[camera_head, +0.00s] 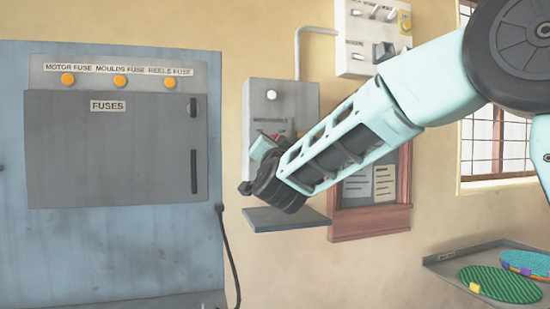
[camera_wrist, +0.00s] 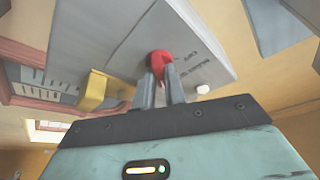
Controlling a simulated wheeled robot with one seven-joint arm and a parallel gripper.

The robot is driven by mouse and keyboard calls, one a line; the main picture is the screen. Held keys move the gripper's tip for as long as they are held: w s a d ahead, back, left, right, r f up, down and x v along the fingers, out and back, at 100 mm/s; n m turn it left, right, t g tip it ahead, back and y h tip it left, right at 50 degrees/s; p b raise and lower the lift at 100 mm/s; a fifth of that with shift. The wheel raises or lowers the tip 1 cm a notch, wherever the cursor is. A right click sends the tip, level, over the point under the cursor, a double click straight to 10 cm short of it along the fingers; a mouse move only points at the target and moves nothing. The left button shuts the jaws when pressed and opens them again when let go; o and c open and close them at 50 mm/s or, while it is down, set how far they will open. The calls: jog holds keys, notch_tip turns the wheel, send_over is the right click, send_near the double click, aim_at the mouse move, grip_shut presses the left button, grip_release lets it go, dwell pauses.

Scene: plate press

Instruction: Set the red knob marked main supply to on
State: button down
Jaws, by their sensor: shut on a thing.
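The red knob (camera_wrist: 158,58) sits on the face of a grey wall box (camera_wrist: 205,35), with lettering beside it that seems to include OFF. My gripper (camera_wrist: 161,77) has its two grey fingers closed around the knob's sides. In the head view the same grey box (camera_head: 256,97) hangs on the wall, and my gripper (camera_head: 264,150) is against its lower front. A little red shows there, but my arm and wrist hide most of the knob. I cannot tell exactly which way the knob points.
A grey shelf (camera_head: 285,220) juts out below the box. A blue cabinet (camera_head: 120,250) labelled FUSES stands left. A switch panel (camera_head: 355,55) and a red-framed notice board (camera_head: 370,222) are right. A tray (camera_head: 440,268) with patterned ovals is lower right. A yellow part (camera_wrist: 93,91) shows near my gripper.

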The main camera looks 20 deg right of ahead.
jog(key=shift+a+m+g+h+b, duration=0.1)
jog(key=shift+m+g+h+b, duration=0.35)
jog(key=shift+m, duration=0.95)
jog(key=c, duration=1.5)
grip_release()
jog(key=shift+o, duration=0.2)
jog(key=b+v, duration=0.2)
jog(key=v, duration=1.5)
jog(key=shift+s, duration=0.2)
